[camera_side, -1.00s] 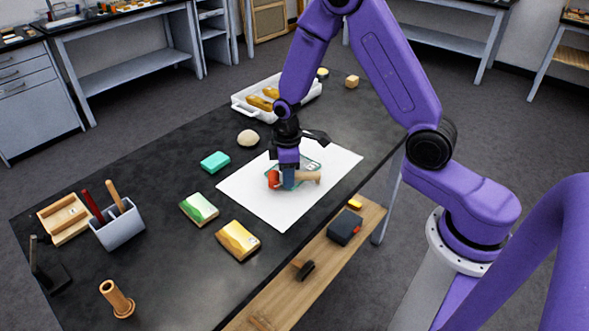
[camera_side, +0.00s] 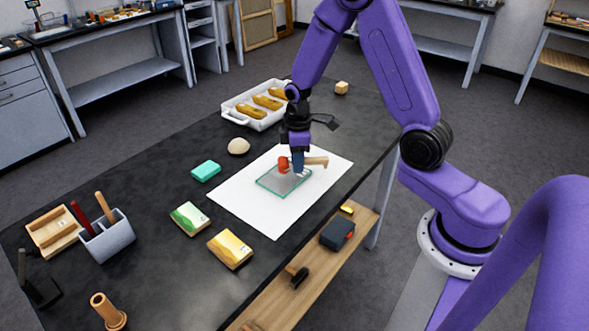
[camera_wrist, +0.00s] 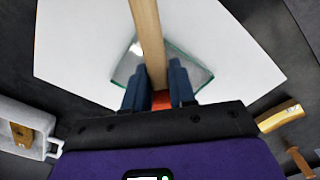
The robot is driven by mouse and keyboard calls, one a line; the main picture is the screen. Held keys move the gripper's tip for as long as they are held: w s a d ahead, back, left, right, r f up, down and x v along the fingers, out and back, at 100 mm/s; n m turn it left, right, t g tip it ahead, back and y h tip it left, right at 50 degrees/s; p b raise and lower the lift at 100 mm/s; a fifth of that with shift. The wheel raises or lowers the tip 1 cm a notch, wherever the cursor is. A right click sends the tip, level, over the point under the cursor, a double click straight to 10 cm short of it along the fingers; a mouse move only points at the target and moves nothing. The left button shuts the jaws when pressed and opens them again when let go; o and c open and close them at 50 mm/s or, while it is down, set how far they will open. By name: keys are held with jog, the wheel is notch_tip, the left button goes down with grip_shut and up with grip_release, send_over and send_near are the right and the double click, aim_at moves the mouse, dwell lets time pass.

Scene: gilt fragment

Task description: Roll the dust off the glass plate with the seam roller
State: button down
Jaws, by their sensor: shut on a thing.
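The glass plate (camera_side: 282,180) lies flat on a white sheet (camera_side: 245,205) on the dark bench, with greenish edges and a greyish look on its surface. My gripper (camera_side: 298,165) is shut on the seam roller, over the far right part of the plate. The roller has an orange-red end (camera_side: 283,164) and a wooden handle (camera_side: 316,161) pointing right. In the wrist view the handle (camera_wrist: 147,40) runs up between my fingers (camera_wrist: 158,88), and the glass (camera_wrist: 193,72) shows behind them. I cannot tell whether the roller touches the glass.
A white tray (camera_side: 232,114) with golden pieces stands behind. A pale dome (camera_side: 239,146), teal block (camera_side: 206,171), green pack (camera_side: 189,218) and yellow pack (camera_side: 230,249) lie left of the sheet. A grey tool holder (camera_side: 108,236) stands farther left. The lower shelf (camera_side: 306,288) holds a dark box (camera_side: 337,233).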

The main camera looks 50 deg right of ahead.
jog(key=shift+r, duration=2.85)
